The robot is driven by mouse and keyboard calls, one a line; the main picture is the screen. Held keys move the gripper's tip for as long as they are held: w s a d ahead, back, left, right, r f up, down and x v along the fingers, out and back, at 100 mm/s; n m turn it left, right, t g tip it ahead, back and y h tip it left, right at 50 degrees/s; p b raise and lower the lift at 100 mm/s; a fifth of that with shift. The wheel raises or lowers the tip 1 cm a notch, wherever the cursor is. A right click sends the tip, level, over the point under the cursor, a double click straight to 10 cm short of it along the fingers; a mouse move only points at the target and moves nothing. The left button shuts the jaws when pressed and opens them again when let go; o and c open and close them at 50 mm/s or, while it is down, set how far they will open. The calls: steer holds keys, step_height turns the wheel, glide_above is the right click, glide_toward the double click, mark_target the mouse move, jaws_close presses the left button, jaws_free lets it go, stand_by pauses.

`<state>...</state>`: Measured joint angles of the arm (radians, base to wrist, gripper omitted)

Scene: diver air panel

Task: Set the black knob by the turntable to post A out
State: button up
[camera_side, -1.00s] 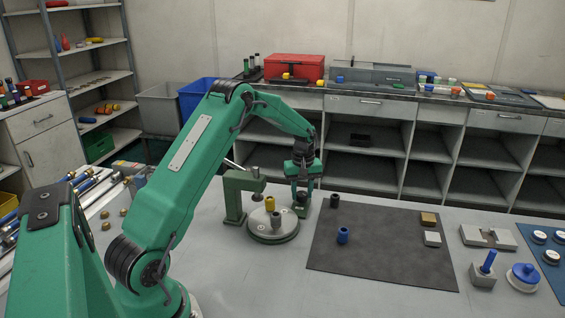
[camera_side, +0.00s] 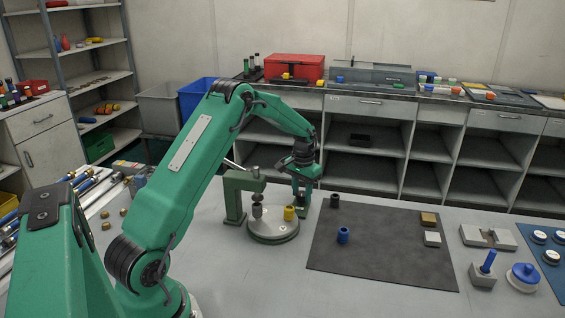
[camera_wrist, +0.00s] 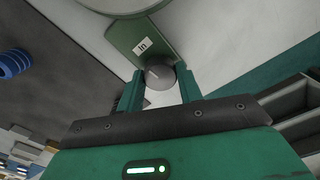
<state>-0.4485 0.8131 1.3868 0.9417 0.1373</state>
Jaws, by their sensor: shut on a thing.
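My gripper (camera_side: 302,202) is beside the right edge of the round turntable (camera_side: 274,233) and points down. In the wrist view, my gripper (camera_wrist: 159,82) is shut on the knob (camera_wrist: 160,74), a round dark grey cap with a pale line on its top. The knob stands on a green plate (camera_wrist: 135,38) with a white label (camera_wrist: 142,46) that appears to read "In". The knob is hidden by my fingers in the side view. The turntable carries a yellow piece (camera_side: 289,212) on its right and a dark grey piece (camera_side: 257,211) on its left.
A green bracket (camera_side: 234,198) overhangs the turntable's left side. A dark mat (camera_side: 380,255) to the right holds a black cup (camera_side: 334,200), a blue ribbed piece (camera_side: 343,235), and tan and pale blocks. Blue-handled tools lie at the left. The table's front middle is clear.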

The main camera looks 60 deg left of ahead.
mark_target(302, 193)
steer(key=shift+r+m, duration=0.1)
steer(key=shift+m, duration=0.5)
steer(key=o, duration=1)
steer(key=shift+r, duration=3.85)
